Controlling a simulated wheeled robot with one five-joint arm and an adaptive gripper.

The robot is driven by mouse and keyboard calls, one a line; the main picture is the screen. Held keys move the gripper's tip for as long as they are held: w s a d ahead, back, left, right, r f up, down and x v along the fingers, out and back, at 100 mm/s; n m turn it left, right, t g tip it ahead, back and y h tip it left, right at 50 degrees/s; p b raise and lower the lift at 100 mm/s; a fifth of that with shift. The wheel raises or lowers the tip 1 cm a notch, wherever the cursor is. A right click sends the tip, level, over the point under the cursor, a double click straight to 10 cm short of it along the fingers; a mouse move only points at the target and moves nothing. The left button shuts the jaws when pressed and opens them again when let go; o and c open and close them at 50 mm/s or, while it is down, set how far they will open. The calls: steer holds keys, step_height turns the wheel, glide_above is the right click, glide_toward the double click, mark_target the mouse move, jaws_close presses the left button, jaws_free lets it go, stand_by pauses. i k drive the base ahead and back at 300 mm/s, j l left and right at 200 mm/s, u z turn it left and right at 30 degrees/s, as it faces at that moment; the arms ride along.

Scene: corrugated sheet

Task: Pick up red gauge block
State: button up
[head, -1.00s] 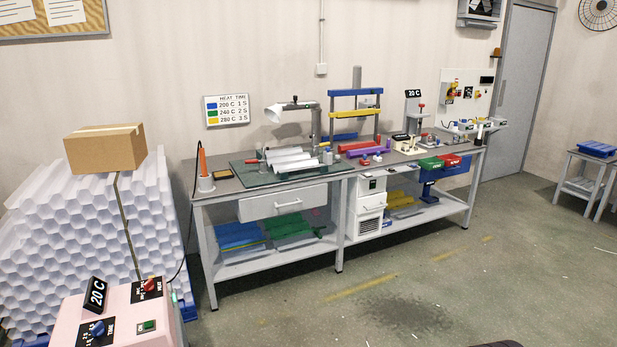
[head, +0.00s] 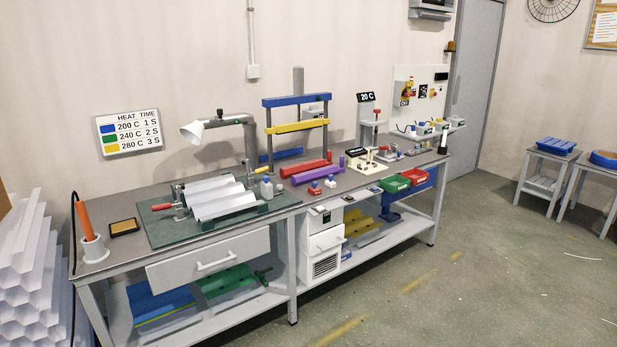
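A long red block (head: 306,168) lies on the workbench top (head: 180,262), in front of the press (head: 298,112). It lies beside a long purple block (head: 316,178), slightly behind it. Small red pieces with blue and white parts (head: 314,187) stand just in front of the purple block. I cannot tell for certain which red item is the gauge block; the long red one is the largest red block on the bench. My gripper is not in view.
A drawer (head: 210,258) and white cabinet (head: 325,240) sit under the bench. The floor in front is clear.

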mark_target(314, 190)
steer(key=i+u, duration=0.15)
steer(key=i, duration=0.35)
steer(key=i+l+u, duration=0.2)
steer(key=i, duration=0.3)
steer(key=i+l+u, duration=0.15)
steer(key=i, duration=0.35)
steer(key=i+l+u, duration=0.15)
steer(key=u, duration=0.3)
steer(key=i+l+u, duration=0.25)
steer(key=u, duration=0.2)
steer(key=i+l+u, duration=0.25)
steer(key=u, duration=0.2)
steer(key=i+l+u, duration=0.15)
steer(key=l+u, duration=0.35)
steer(key=i+l+u, duration=0.1)
steer(key=l+u, duration=0.25)
steer(key=l, duration=0.2)
steer(key=l+u, duration=0.35)
steer(key=l, duration=0.15)
steer(key=l+u, duration=0.35)
steer(key=l, duration=0.2)
